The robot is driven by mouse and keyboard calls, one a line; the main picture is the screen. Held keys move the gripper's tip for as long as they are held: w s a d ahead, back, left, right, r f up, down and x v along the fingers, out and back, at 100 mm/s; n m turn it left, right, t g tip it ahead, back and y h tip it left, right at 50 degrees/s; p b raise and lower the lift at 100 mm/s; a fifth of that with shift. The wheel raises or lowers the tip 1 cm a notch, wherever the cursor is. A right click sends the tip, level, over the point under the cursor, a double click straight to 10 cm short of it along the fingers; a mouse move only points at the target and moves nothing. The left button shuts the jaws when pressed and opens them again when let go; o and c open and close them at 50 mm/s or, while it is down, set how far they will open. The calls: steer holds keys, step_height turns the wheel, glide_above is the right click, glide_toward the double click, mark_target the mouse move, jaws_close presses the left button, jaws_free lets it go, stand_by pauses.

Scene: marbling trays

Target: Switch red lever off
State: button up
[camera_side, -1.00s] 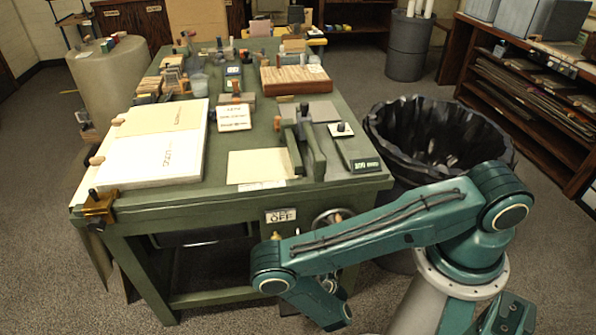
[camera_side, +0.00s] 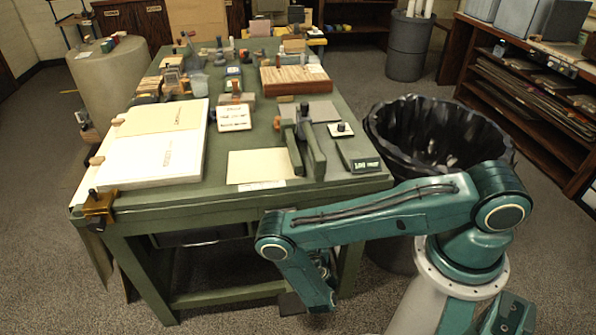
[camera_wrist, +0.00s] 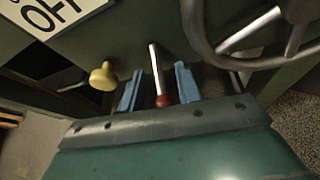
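The red lever is a metal rod with a red ball end (camera_wrist: 162,101), seen in the wrist view at the middle. My gripper (camera_wrist: 160,90) shows there with two blue fingers apart, one on each side of the rod. The red ball lies between the fingers, with a gap visible on both sides. A white sign (camera_wrist: 50,12) reading OFF is at the upper left of the wrist view. In the side view my arm hides the lever, and my fingers cannot be made out.
A yellow knob (camera_wrist: 103,76) sits just left of the fingers. A grey handwheel (camera_wrist: 235,50) is close on the right. Above is the green table (camera_side: 240,198), loaded with trays and blocks. A black-lined bin (camera_side: 440,130) stands right of it.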

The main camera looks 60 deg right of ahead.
jaws_close()
steer(key=shift+f, duration=0.1)
steer(key=shift+s+a+r+g+y, duration=0.1)
steer(key=shift+r+g+y, duration=0.1)
steer(key=shift+g+y, duration=0.15)
steer(key=shift+a+r+g+y, duration=0.1)
steer(key=shift+r+g+y, duration=0.4)
steer(key=shift+g+y, duration=0.3)
steer(key=shift+r+g+y, duration=0.45)
steer(key=shift+g+y, duration=0.2)
steer(key=shift+g, duration=0.1)
steer(key=shift+r+m+g+y, duration=0.2)
steer(key=shift+m+g+y, duration=0.1)
steer(key=shift+g+y, duration=0.25)
steer(key=shift+s+g, duration=0.15)
steer(key=shift+g, duration=0.1)
